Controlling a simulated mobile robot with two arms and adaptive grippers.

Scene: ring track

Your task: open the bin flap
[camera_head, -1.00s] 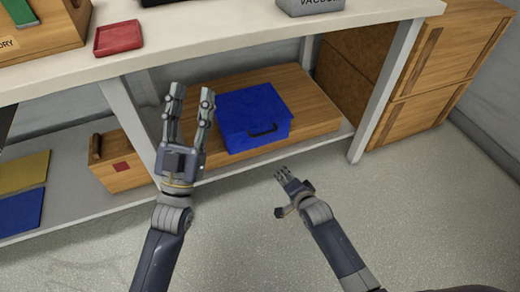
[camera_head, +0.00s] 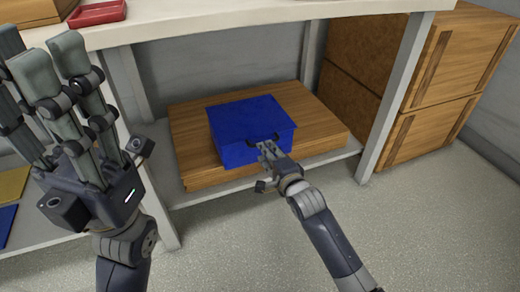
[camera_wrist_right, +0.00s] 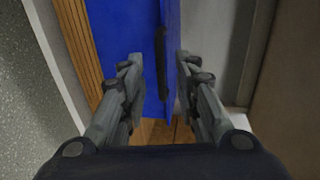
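The blue bin (camera_head: 250,120) sits shut on a wooden board on the low shelf, its flat top facing up. Its dark handle (camera_head: 262,138) is on the front, partly hidden by my right gripper (camera_head: 266,150). In the right wrist view, my right gripper (camera_wrist_right: 159,62) is open, one finger on each side of the dark handle (camera_wrist_right: 162,65) and the blue bin (camera_wrist_right: 120,30). A gap shows between the fingers and the handle. My left gripper (camera_head: 60,70) is raised at the left, close to the head camera, open and empty, away from the bin.
The white tabletop (camera_head: 200,28) overhangs the shelf, with a red tray (camera_head: 98,13) on it. A table leg (camera_head: 395,95) stands right of the bin, and wooden crates (camera_head: 430,85) are beyond it. The floor in front is clear.

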